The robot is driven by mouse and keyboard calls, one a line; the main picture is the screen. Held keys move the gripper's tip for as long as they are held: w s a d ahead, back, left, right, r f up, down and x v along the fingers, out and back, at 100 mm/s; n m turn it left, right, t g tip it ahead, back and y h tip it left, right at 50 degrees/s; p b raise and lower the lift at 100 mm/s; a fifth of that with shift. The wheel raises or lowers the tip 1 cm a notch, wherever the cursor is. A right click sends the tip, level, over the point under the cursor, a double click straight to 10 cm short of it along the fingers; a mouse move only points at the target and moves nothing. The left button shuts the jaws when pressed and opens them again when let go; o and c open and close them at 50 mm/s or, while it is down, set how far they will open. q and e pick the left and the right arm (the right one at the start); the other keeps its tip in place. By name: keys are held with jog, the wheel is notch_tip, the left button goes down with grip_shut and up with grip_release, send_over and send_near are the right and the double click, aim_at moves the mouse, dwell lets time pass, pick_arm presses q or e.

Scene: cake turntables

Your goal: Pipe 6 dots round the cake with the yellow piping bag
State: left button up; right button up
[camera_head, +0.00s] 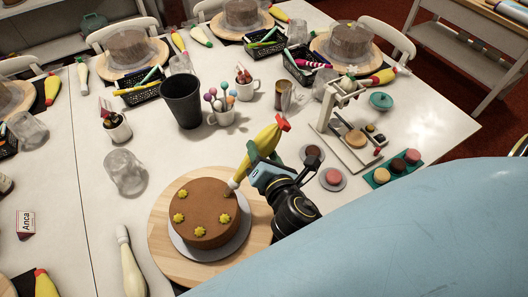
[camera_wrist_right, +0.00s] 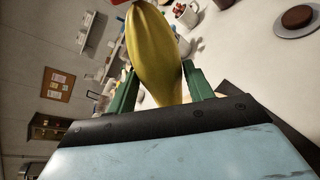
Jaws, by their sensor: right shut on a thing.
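The brown round cake (camera_head: 203,205) sits on a grey board on a wooden turntable (camera_head: 160,240). Several yellow dots stand on its top, along the left, front and right parts, such as one dot (camera_head: 200,231) at the front. My right gripper (camera_head: 258,168) is shut on the yellow piping bag (camera_head: 262,143), right of and behind the cake. The bag is tilted, its red end up and its pale tip down at the cake's back right edge. I cannot tell whether the tip touches. In the right wrist view the yellow bag (camera_wrist_right: 155,50) fills the space between the green fingers. My left gripper is not in view.
A white piping bag (camera_head: 130,265) lies left of the turntable. A white stand (camera_head: 340,120) and small cakes on plates are at the right.

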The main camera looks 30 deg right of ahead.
aim_at(261, 140)
jog(key=shift+r+p, duration=0.35)
jog(key=shift+p, duration=0.1)
dwell(0.8)
jog(key=o, duration=0.3)
dwell(0.4)
notch_tip(261, 140, up, 3)
jog(key=p, duration=0.3)
jog(key=shift+p, duration=0.35)
jog(key=shift+w+a+f+b, duration=0.6)
jog(key=shift+w+b, duration=0.25)
jog(key=shift+w, duration=0.15)
jog(key=shift+w+a+f+b, duration=0.6)
jog(key=shift+w+b, duration=0.2)
jog(key=shift+w, duration=0.25)
jog(key=shift+w+a+f+b, duration=0.55)
jog(key=shift+w+f+b, duration=0.1)
jog(key=shift+w+b, duration=0.3)
